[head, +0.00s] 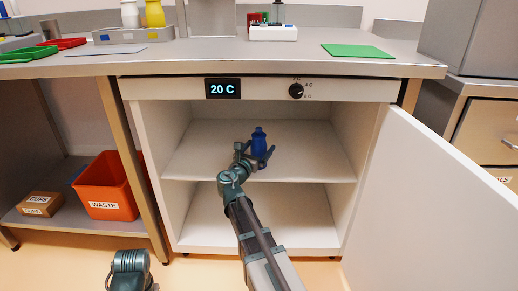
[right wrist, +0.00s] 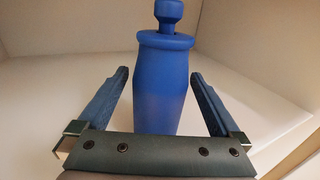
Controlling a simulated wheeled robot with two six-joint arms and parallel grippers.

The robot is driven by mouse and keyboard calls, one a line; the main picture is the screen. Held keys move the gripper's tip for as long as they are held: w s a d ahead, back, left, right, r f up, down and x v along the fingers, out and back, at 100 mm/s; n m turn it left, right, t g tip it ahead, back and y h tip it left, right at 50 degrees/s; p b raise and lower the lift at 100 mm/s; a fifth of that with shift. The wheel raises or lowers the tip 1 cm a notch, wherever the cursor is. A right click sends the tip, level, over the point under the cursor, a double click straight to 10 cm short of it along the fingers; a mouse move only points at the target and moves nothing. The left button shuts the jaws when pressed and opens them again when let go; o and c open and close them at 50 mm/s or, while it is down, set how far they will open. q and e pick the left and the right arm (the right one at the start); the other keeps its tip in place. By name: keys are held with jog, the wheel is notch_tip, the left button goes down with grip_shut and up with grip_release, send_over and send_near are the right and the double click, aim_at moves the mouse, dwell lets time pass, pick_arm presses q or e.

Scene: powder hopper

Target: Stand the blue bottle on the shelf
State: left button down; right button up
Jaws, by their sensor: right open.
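The blue bottle (head: 259,143) stands upright on the upper shelf (head: 310,165) inside the open white cabinet under the counter. In the right wrist view the bottle (right wrist: 165,85) stands between the two fingers of my right gripper (right wrist: 166,95), with a gap on each side. My right gripper (head: 256,158) is open around the bottle, and its arm reaches into the cabinet from below. The bottle's base is hidden behind the gripper in the right wrist view. The head view shows a dark arm part (head: 131,268) of mine at the bottom left; my left gripper's fingers do not show.
The cabinet door (head: 430,200) stands open to the right. The cabinet's front panel (head: 260,89) reads 20 C and sits above the opening. The shelf is otherwise bare. An orange waste bin (head: 108,190) and a cups box (head: 38,204) are at the left.

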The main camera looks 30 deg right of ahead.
jog(key=v, duration=1.2)
jog(key=s+a+f+m+g+y, duration=0.3)
jog(key=s+a+f+m+y, duration=0.15)
jog(key=a+f+m, duration=0.3)
jog(key=s+a+f+m+g+y, duration=0.3)
jog(key=s+a+f+m, duration=0.3)
jog(key=f, duration=0.3)
jog(key=s+a+f+m+g+y, duration=0.2)
jog(key=s+a+m+y, duration=0.1)
jog(key=a, duration=0.4)
jog(key=s+a+f+m+g+y, duration=0.2)
jog(key=s+a+f+m+y, duration=0.1)
jog(key=s+a+m, duration=0.2)
jog(key=shift+s+a+g, duration=0.4)
jog(key=shift+s+a, duration=0.45)
jog(key=shift+a, duration=0.1)
notch_tip(320, 180, up, 55)
jog(key=p, duration=5.4)
jog(key=shift+f+p, duration=0.2)
jog(key=shift+p, duration=0.1)
